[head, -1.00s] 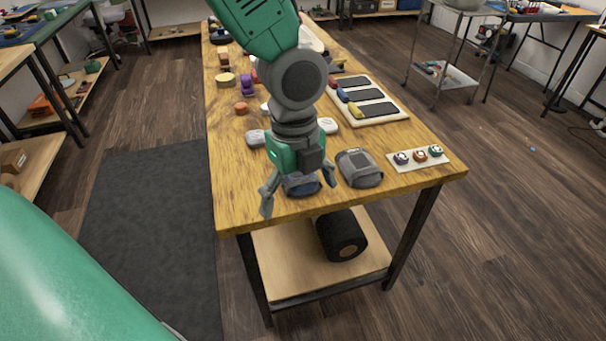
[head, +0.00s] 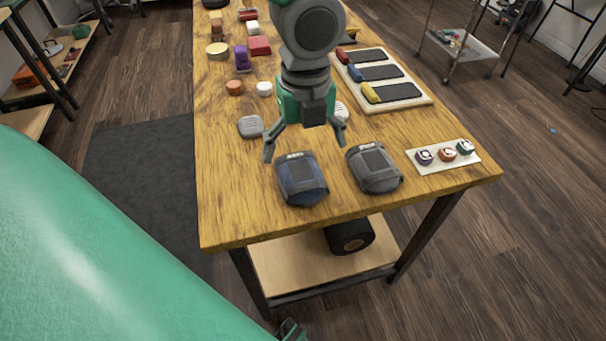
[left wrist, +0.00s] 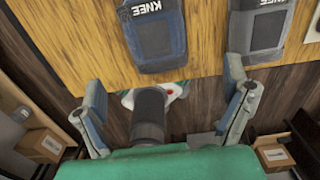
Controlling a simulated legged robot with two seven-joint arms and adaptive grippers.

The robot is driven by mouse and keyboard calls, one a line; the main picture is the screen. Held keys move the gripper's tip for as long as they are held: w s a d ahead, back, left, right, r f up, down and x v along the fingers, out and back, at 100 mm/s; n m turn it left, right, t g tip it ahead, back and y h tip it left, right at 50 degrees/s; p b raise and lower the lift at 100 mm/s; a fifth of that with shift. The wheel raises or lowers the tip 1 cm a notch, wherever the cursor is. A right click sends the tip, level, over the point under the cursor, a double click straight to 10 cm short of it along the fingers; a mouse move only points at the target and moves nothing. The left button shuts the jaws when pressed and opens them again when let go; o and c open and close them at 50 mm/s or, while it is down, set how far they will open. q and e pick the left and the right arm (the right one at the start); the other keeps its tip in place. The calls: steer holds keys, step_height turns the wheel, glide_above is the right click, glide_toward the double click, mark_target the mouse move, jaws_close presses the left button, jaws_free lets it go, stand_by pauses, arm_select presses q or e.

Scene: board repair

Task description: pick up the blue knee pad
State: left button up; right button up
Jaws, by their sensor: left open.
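The blue knee pad (head: 301,180) lies flat near the front edge of the wooden table, its dark label strip at the far end. It also shows at the top of the left wrist view (left wrist: 154,38), cut off by the frame edge. My left gripper (head: 306,149) is open and empty. In the head view its fingers appear just beyond the pad, one to each side of the pad's far end. Its two fingers also show in the left wrist view (left wrist: 164,78), with nothing between them. My right gripper cannot be made out.
A grey knee pad (head: 374,168) lies close to the right of the blue one. A white card with several round pieces (head: 437,166) is further right. A tray with dark slots (head: 410,104) and small blocks stand behind. A black roll (head: 349,236) lies on the lower shelf.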

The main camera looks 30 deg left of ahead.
mark_target(301, 172)
arm_select(q)
step_height(301, 172, down, 3)
steer(key=shift+w+a+r+b, duration=0.1)
steer(key=shift+w+b, duration=0.05)
steer(key=shift+b, duration=0.15)
steer(key=shift+a+f, duration=0.4)
steer(key=shift+f, duration=0.05)
step_height(301, 172, down, 5)
steer(key=b, duration=0.2)
steer(key=shift+a+r+b, duration=0.1)
steer(key=shift+r+b, duration=0.1)
steer(key=shift+b, duration=0.1)
steer(key=shift+d+f, duration=0.15)
steer(key=shift+d, duration=0.15)
steer(key=c, duration=1.2)
steer(key=shift+a, duration=0.25)
steer(key=shift+c, duration=0.5)
